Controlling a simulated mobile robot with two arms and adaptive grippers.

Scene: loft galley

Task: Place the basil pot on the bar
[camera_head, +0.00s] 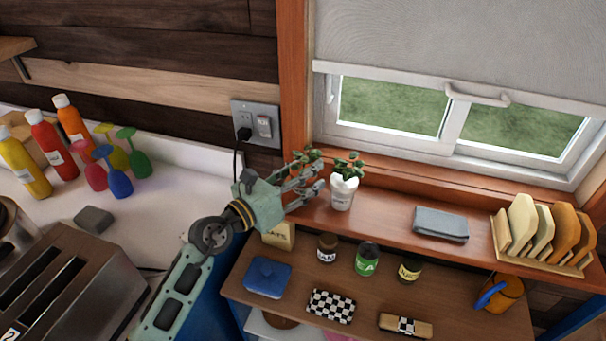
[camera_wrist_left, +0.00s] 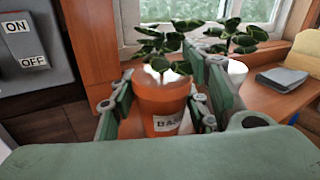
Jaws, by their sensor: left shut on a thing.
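The basil pot is an orange pot (camera_wrist_left: 160,108) with a white label reading "BA..." and green leaves, upright in the left wrist view. In the head view only its leaves (camera_head: 305,156) show clearly, behind my left gripper (camera_head: 310,181). My left gripper is shut on the basil pot, one finger on each side. It is at the left end of the wooden ledge (camera_head: 385,215) under the window. I cannot tell whether the pot's base touches the ledge, nor which surface is the bar. My right gripper is not in view.
A white potted plant (camera_head: 343,191) stands close to the right of my gripper. A folded grey cloth (camera_head: 440,224) and a rack of boards (camera_head: 545,235) are farther right. A lower shelf (camera_head: 372,292) holds jars and boxes. A toaster (camera_head: 70,290) stands on the left counter.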

